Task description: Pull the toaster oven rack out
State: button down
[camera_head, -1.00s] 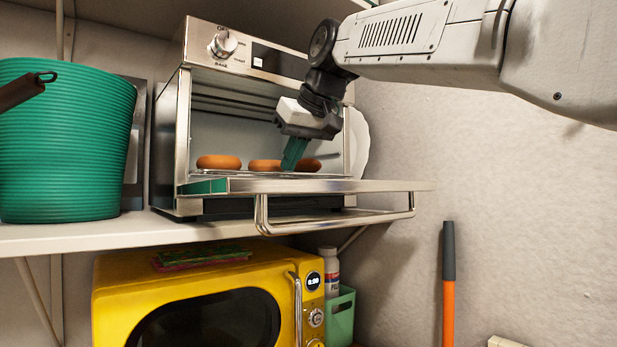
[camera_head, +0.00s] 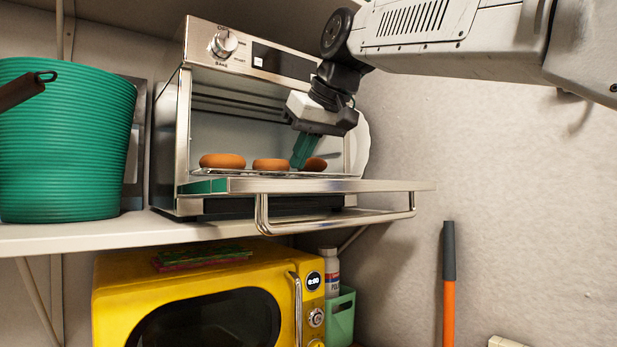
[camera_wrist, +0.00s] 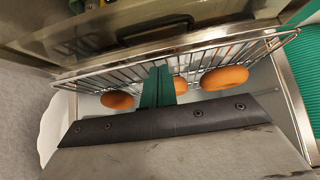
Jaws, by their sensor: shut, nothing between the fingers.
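The toaster oven (camera_head: 176,140) stands on the shelf with its glass door (camera_head: 330,186) folded down open. Its wire rack (camera_head: 335,175) carries brown doughnuts (camera_head: 222,161) and sits low in the opening, just above the open door. My gripper (camera_head: 301,160) reaches down with its green fingers closed, among the doughnuts near the rack's right part. In the wrist view the closed fingers (camera_wrist: 159,72) overlap the rack wires (camera_wrist: 110,77), close to the rack's long edge bar. Whether the tips pass between the wires or touch the bar is hard to tell.
A green ribbed bucket (camera_head: 65,140) stands left of the oven on the white shelf (camera_head: 100,235). A yellow microwave (camera_head: 130,290) is below. A white plate (camera_head: 361,145) leans behind the oven's right side. The wall is at the right; open air lies in front.

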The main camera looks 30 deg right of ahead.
jog(key=shift+s+d+f, duration=0.1)
jog(key=shift+s+d, duration=0.05)
jog(key=shift+s, duration=0.6)
jog(key=shift+s, duration=0.1)
jog(key=shift+s+d+f, duration=0.15)
jog(key=shift+s+d, duration=0.05)
jog(key=shift+s, duration=0.7)
jog(key=shift+s, duration=0.1)
jog(key=shift+s+d+f, duration=0.15)
jog(key=shift+s+d, duration=0.05)
jog(key=shift+s, duration=0.65)
jog(key=shift+s, duration=0.1)
jog(key=shift+s+d+f, duration=0.15)
jog(key=shift+s+d, duration=0.05)
jog(key=shift+s, duration=0.65)
